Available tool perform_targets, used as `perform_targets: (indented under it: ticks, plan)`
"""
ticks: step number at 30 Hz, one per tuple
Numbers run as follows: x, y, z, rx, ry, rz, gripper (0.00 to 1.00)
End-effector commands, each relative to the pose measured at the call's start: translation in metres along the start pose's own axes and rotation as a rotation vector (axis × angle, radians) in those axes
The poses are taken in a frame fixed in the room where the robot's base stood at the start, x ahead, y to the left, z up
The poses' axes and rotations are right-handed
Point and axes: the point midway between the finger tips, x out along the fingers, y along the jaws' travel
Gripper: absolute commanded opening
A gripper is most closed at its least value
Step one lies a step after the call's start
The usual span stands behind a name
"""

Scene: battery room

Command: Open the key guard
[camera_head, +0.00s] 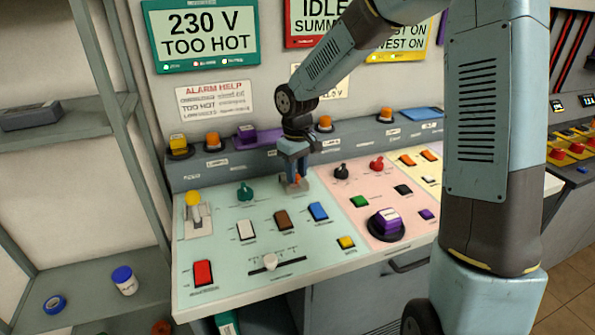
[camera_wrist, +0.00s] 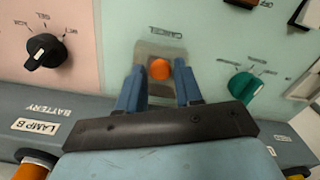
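My gripper (camera_head: 292,180) points down at the back of the pale green panel, above a small greyish square piece (camera_head: 304,185) with an orange round button. In the wrist view my gripper (camera_wrist: 159,78) is open, with one blue finger on each side of the orange button (camera_wrist: 160,69). The greyish square (camera_wrist: 150,49) around the button looks see-through and may be the key guard; I cannot tell if it is a raised cover or a flat plate. A label like "CANCEL" is beside it. Whether the fingers touch it is unclear.
A green knob (camera_head: 245,191) is left of my gripper, and black (camera_head: 341,171) and red (camera_head: 377,163) knobs are to its right. White, brown and blue rocker switches lie in front. A raised ledge (camera_head: 270,158) with orange lamps runs behind.

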Motion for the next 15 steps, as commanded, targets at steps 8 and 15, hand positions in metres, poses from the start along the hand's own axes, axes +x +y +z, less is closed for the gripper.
perform_targets:
  ticks: [8,15]
  plan:
    - [-0.0002,0.0,-0.0002,0.0,0.0,0.0,0.08]
    - [-0.0002,0.0002,-0.0002,0.0,0.0,0.001,0.0]
